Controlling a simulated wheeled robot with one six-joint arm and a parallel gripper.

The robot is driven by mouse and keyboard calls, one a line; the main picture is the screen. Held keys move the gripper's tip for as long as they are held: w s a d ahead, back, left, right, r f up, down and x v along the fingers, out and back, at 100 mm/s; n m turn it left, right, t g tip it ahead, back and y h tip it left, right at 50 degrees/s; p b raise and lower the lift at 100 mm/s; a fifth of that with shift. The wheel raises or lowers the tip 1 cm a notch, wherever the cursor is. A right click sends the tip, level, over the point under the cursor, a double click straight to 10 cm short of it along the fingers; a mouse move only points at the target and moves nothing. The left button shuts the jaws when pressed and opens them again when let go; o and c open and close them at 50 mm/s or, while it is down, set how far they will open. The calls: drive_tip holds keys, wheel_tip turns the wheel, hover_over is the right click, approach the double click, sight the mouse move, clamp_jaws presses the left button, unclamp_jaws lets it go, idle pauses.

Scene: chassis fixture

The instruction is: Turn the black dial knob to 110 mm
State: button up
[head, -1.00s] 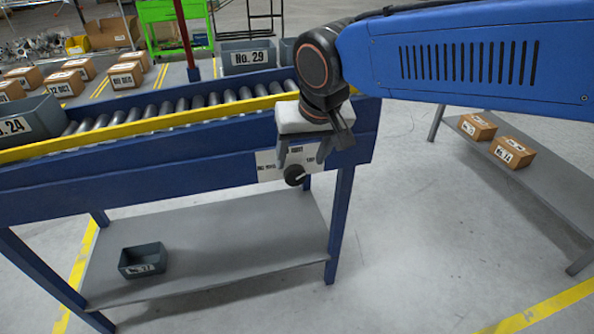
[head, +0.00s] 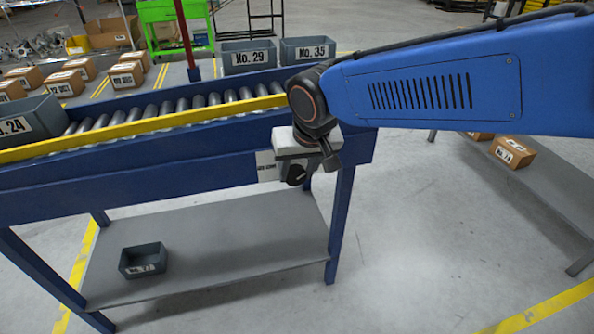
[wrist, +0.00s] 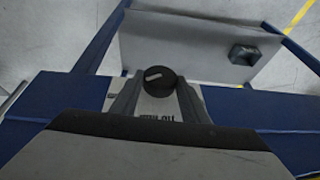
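The black dial knob (head: 296,174) sits on a white label plate (head: 265,166) on the blue side rail of the conveyor. In the wrist view the round knob (wrist: 160,80) shows a pale pointer line directed to the left and slightly down. My gripper (wrist: 158,98) is open, with one finger on each side of the knob; whether they touch it cannot be told. In the head view my gripper (head: 296,168) covers most of the plate. The scale's numbers are hidden or too small to read.
A roller conveyor with a yellow rail (head: 140,123) runs behind the plate. Grey bins No. 29 (head: 248,57) and No. 35 (head: 308,50) stand behind it. A lower grey shelf (head: 230,240) holds a small bin (head: 143,260).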

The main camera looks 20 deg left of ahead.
drive_tip(key=shift+a, duration=0.1)
drive_tip(key=shift+c, duration=0.4)
drive_tip(key=shift+s+a+t+h, duration=0.15)
drive_tip(key=shift+t+h, duration=0.15)
drive_tip(key=shift+h, duration=0.4)
drive_tip(key=t+h, duration=0.1)
drive_tip(key=n+h, duration=0.1)
drive_tip(key=shift+s+a+f+t+h, duration=0.15)
drive_tip(key=shift+a+t+h, duration=0.15)
drive_tip(key=shift+t, duration=0.1)
drive_tip(key=t+h, duration=0.2)
drive_tip(key=shift+s+a+f+n+h, duration=0.15)
drive_tip(key=shift+a+n+h, duration=0.05)
drive_tip(key=shift+n+h, duration=0.2)
drive_tip(key=shift+s+a+f+n+t+h, duration=0.1)
drive_tip(key=shift+f+n+t+h, duration=0.15)
drive_tip(key=shift+t+h, duration=0.7)
drive_tip(key=shift+h, duration=0.25)
drive_tip(key=o, duration=1.1)
drive_tip(key=shift+c, duration=0.2)
